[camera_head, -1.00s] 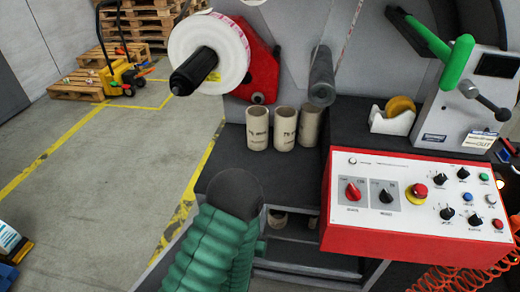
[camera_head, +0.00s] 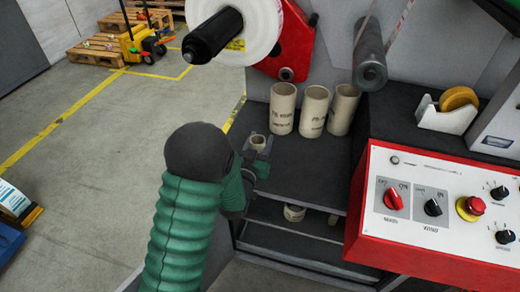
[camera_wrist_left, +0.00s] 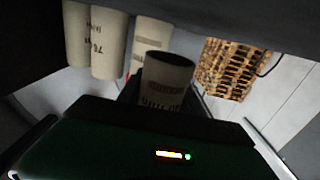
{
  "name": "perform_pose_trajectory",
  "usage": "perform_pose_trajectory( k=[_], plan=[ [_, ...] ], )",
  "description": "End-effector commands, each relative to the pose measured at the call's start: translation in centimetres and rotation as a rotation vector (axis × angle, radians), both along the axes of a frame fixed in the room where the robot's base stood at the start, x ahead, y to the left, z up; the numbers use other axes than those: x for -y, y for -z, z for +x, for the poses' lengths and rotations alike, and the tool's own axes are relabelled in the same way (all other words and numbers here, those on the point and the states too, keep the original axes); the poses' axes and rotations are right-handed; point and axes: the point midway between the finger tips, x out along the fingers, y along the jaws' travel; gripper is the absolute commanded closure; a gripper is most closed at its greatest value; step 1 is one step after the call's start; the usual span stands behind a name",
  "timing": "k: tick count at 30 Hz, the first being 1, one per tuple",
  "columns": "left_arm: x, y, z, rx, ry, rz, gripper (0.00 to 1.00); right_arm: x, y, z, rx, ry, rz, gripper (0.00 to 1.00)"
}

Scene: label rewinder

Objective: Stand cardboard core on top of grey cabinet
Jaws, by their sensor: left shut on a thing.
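A short beige cardboard core (camera_head: 257,142) with dark print is in my left gripper (camera_head: 258,160), near the left edge of the cabinet top. The gripper is shut on it, partly hidden behind my forearm. In the left wrist view the core (camera_wrist_left: 165,82) looks roughly upright, its open end showing. The grey cabinet (camera_head: 318,175) has a dark flat top. I cannot tell whether the held core touches it. My right gripper is not in view.
Three taller cores (camera_head: 313,111) stand in a row at the back of the cabinet top. Another core (camera_head: 294,212) sits on the shelf below. The red-edged control panel (camera_head: 440,205) borders the right. The cabinet top is clear in front of the row.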

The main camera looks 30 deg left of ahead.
Motion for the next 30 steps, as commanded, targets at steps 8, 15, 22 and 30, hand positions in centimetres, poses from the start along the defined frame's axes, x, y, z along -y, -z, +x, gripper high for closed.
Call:
perform_pose_trajectory(
  k=[8,15,22,30],
  plan=[
    [-1.1,2.5,1.6,-0.003,0.003,0.001,0.97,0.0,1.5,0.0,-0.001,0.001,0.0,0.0],
    [-1.3,3.7,1.5,0.001,0.002,-0.001,0.97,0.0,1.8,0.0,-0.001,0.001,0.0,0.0],
    [-1.2,3.8,1.5,0.0,0.002,-0.001,0.47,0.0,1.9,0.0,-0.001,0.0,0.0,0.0],
    [-1.2,3.8,1.5,0.0,0.002,-0.001,0.37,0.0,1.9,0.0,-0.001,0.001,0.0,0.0]
  ],
)
